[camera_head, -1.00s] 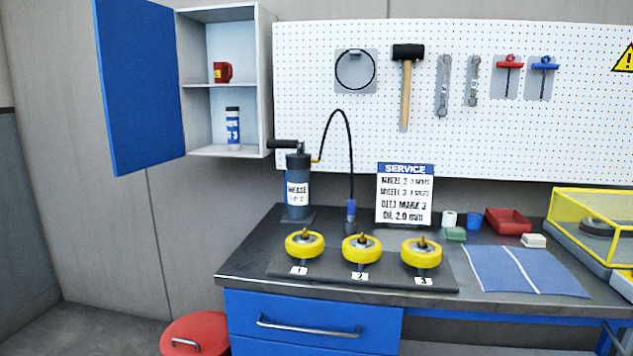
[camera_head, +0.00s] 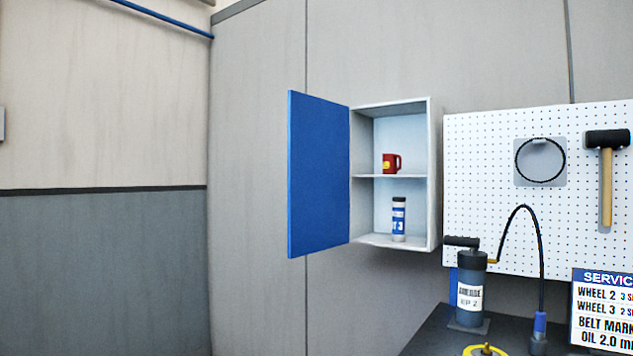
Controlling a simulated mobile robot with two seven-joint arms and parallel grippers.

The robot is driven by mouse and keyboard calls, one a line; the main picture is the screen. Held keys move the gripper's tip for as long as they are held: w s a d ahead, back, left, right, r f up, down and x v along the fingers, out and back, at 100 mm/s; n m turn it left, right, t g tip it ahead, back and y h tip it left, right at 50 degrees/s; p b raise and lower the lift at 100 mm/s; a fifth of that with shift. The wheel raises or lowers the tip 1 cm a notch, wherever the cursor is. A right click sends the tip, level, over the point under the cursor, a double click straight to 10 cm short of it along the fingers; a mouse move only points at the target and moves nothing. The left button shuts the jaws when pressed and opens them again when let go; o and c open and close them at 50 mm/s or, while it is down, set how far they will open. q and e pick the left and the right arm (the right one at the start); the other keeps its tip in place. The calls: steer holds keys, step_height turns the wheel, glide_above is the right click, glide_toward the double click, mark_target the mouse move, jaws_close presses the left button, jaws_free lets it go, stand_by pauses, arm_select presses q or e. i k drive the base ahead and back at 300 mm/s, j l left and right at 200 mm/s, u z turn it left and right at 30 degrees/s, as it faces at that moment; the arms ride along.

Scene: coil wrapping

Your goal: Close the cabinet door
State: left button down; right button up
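The blue cabinet door (camera_head: 318,176) stands wide open, swung out to the left of the white wall cabinet (camera_head: 434,175). Its hinge side meets the cabinet's left edge. Inside, a red mug (camera_head: 391,164) with a yellow patch sits on the upper shelf. A white and blue cylinder (camera_head: 398,220) with a dark cap stands upright on the cabinet floor. Neither of my grippers shows in the view.
A grease pump (camera_head: 470,290) with a black hose stands on the dark bench (camera_head: 437,334) below right of the cabinet. A pegboard (camera_head: 480,190) holds a black ring (camera_head: 517,160) and a mallet (camera_head: 606,180). The wall left of the door is clear.

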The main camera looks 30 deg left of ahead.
mark_target(318, 129)
steer(key=j+z, duration=0.1)
steer(key=j, duration=0.85)
steer(key=i+j+z, duration=0.1)
steer(key=j, duration=0.85)
steer(key=j+z, duration=0.1)
steer(key=j, duration=0.85)
steer(key=k+j+z, duration=0.1)
steer(key=j, duration=0.85)
steer(key=j+z, duration=0.1)
steer(key=j, duration=0.85)
steer(key=k, duration=0.05)
